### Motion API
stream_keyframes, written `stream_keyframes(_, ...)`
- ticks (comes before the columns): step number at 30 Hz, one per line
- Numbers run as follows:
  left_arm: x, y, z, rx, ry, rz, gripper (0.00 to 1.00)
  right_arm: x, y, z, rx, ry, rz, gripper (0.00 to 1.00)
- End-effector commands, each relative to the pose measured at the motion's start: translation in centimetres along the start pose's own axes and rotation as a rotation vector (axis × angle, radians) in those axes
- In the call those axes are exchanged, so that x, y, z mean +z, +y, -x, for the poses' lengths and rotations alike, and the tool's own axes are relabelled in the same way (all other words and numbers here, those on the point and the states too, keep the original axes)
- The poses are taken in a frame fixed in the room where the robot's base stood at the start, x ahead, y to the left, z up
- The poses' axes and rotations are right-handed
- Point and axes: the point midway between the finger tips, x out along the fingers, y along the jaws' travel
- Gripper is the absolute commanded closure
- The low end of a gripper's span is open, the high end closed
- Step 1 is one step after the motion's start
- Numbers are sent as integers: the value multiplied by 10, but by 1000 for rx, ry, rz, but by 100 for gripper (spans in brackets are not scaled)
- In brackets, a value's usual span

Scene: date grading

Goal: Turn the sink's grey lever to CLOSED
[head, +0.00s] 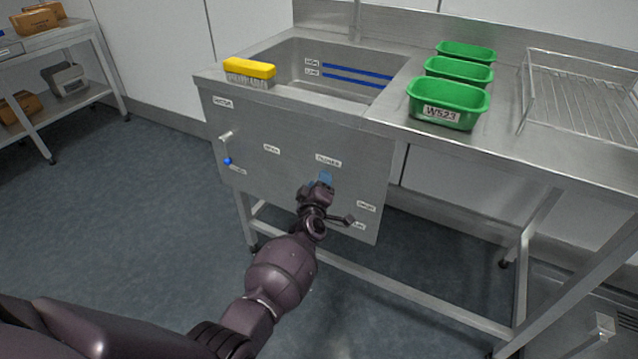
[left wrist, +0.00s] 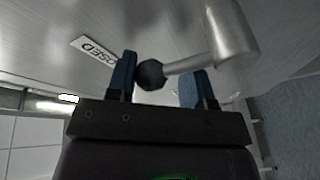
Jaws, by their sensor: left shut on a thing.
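My left gripper (head: 324,178) reaches the sink's front panel (head: 290,135), just below the CLOSED label (head: 328,160). In the left wrist view the grey lever (left wrist: 196,63) runs from a thick round hub (left wrist: 233,35) to a dark ball knob (left wrist: 150,75). The knob lies between my blue fingertips, against the left-hand one in that picture, and my gripper (left wrist: 160,85) is shut on the lever. The CLOSED label (left wrist: 95,48) is just beyond that fingertip, partly cut off by it. In the head view my gripper hides most of the lever. My right gripper is not in view.
A second lever with a blue knob (head: 227,161) hangs down at the panel's left, under the WATER label. A yellow-topped brush (head: 249,69) sits on the sink rim. Several green bins (head: 447,103) and a wire rack (head: 585,95) stand right of the basin.

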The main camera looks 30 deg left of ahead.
Motion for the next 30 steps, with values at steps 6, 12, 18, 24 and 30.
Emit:
stream_keyframes(6,15,-10,7,-20,-30,17,95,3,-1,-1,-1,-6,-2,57)
stream_keyframes(12,15,-10,7,-20,-30,16,95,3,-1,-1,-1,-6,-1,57)
stream_keyframes(18,14,-10,6,-19,-28,14,24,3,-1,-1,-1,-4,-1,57)
stream_keyframes(24,11,-8,5,-16,-23,12,24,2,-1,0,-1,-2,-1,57)
stream_keyframes(30,9,-6,4,-13,-18,11,24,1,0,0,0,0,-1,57)
